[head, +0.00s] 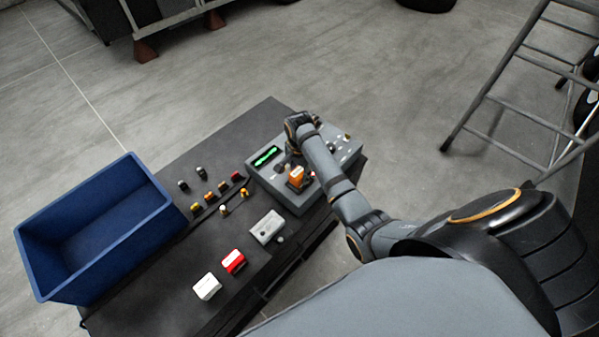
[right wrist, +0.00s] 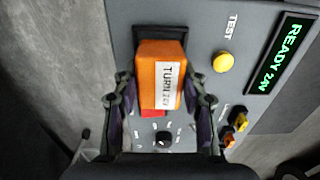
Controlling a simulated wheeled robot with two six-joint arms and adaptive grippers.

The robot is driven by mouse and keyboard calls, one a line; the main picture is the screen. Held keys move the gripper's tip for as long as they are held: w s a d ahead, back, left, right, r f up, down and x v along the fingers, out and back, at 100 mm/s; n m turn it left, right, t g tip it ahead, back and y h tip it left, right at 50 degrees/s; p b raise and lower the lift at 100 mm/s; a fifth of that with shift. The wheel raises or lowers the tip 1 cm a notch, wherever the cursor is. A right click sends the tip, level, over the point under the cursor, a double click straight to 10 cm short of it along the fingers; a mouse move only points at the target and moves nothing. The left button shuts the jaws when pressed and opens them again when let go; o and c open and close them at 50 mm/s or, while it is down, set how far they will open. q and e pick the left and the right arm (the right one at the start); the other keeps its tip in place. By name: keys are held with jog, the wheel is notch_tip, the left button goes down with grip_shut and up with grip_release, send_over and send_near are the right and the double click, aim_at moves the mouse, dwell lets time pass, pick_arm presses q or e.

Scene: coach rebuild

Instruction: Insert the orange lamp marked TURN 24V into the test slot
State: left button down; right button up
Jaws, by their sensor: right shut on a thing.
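The orange lamp (head: 297,174) is over the grey test unit (head: 259,183) on the dark bench. In the right wrist view the orange lamp (right wrist: 160,62) shows its white TURN 24V label. My right gripper (right wrist: 160,108) is shut on the lamp, with one finger on each side. It also shows from above in the head view (head: 295,165). A dark edge, possibly the test slot (right wrist: 162,32), shows just behind the lamp; the lamp hides the rest, so I cannot tell whether it is seated. My left gripper is out of view.
The display (right wrist: 282,55) reads READY 24V beside a yellow TEST button (right wrist: 223,62). A red lamp (head: 233,262), a white lamp (head: 207,287), a grey box (head: 267,227) and several small bulbs lie on the bench. A blue bin (head: 160,215) stands at left.

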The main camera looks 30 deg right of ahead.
jog(key=shift+f, duration=0.35)
dwell(0.6)
jog(key=shift+r, duration=0.4)
jog(key=shift+f, duration=0.6)
dwell(1.1)
jog(key=o, duration=0.9)
jog(key=shift+o, duration=0.2)
